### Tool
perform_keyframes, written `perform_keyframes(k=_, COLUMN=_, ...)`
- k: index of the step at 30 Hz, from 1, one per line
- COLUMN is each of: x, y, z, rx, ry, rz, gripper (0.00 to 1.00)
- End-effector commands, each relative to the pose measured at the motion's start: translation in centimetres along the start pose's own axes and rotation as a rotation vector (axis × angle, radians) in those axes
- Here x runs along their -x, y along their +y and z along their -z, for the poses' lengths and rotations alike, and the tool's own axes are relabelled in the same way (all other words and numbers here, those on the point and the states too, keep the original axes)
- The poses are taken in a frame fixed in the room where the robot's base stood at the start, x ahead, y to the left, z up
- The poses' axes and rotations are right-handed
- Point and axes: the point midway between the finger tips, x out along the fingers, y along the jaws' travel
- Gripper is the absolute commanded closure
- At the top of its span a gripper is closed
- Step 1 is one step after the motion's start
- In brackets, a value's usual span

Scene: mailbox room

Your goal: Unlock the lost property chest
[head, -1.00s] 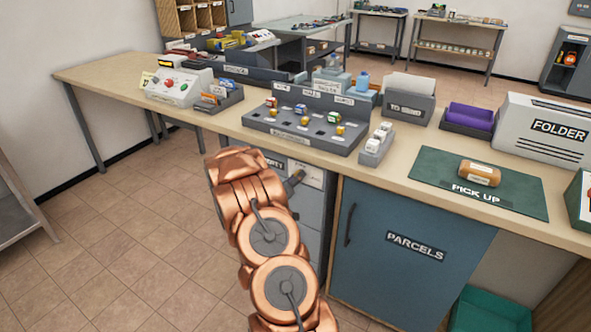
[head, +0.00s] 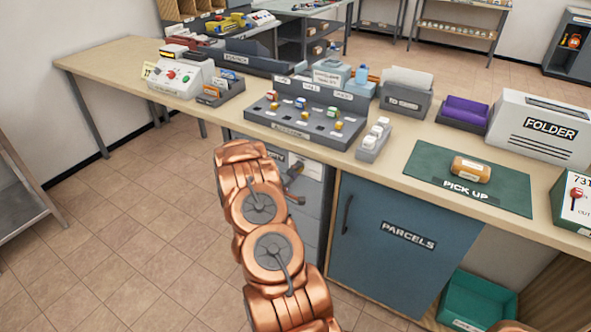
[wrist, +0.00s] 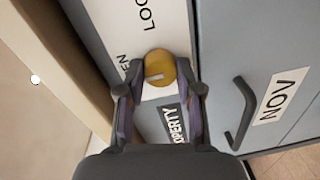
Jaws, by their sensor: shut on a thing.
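In the wrist view a round brass knob (wrist: 160,66) with a small pale mark sits on a white plate (wrist: 150,22) on the lost property chest. The plate reads "LOC…" and "…EN", partly cut off. A dark label ending in "PERTY" (wrist: 174,124) is partly hidden below the knob. My gripper (wrist: 160,92) has one finger on each side of the knob and is shut on it. In the head view my gripper (head: 293,186) is at the grey chest front (head: 311,192) under the counter; the knob is hidden there.
The counter (head: 381,180) overhangs the chest. The blue parcels cabinet (head: 390,265) with its dark handle stands just to the right. In the wrist view a grey door handle (wrist: 243,112) lies right of the gripper. Open tiled floor (head: 150,240) is on the left.

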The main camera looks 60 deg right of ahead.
Motion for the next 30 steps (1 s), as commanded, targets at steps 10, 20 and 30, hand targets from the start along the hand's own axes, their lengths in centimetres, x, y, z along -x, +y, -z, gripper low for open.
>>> perform_keyframes(k=10, x=-0.10, y=0.24, z=0.10, rx=0.012, ry=0.000, rz=-0.005, gripper=0.99)
perform_keyframes(k=20, x=-0.05, y=0.16, z=0.11, rx=0.012, ry=0.001, rz=-0.003, gripper=0.46)
perform_keyframes(k=30, x=0.02, y=0.05, z=0.09, rx=0.013, ry=0.001, rz=-0.001, gripper=0.39)
